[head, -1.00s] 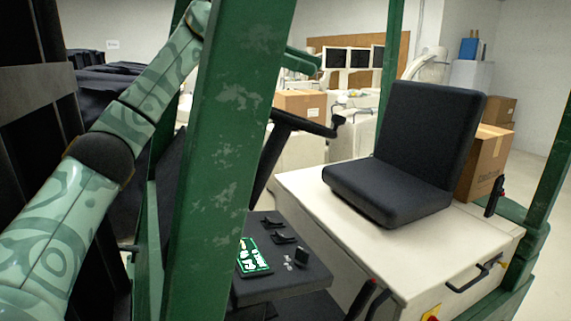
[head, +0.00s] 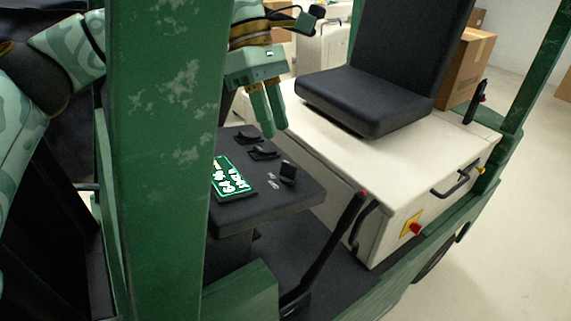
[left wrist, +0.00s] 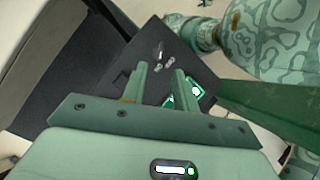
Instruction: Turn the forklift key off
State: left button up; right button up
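The forklift's dark dashboard (head: 290,197) carries a small black upright knob or key (head: 288,172) near its right edge, with small grey markings beside it. I cannot tell from its shape which way it is turned. It also shows as a dark piece in the left wrist view (left wrist: 158,50). My left gripper (head: 275,128) points down above the far side of the dashboard, apart from the key. In the left wrist view its fingers (left wrist: 161,70) are spread with nothing between them. My right gripper is in neither view.
A green post (head: 160,160) stands in front of my left arm. A green label (head: 232,178) and black levers (head: 262,153) are on the dashboard. The black seat (head: 365,100) sits on the white body (head: 400,165). A red-tipped lever (head: 340,235) stands at front.

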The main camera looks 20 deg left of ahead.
aim_at(287, 162)
pick_arm(q)
jog(key=b+x, duration=0.1)
jog(key=x, duration=0.6)
jog(key=shift+s+d+f, duration=0.1)
jog(key=shift+d+f, duration=0.05)
jog(key=shift+f, duration=0.05)
grip_shut()
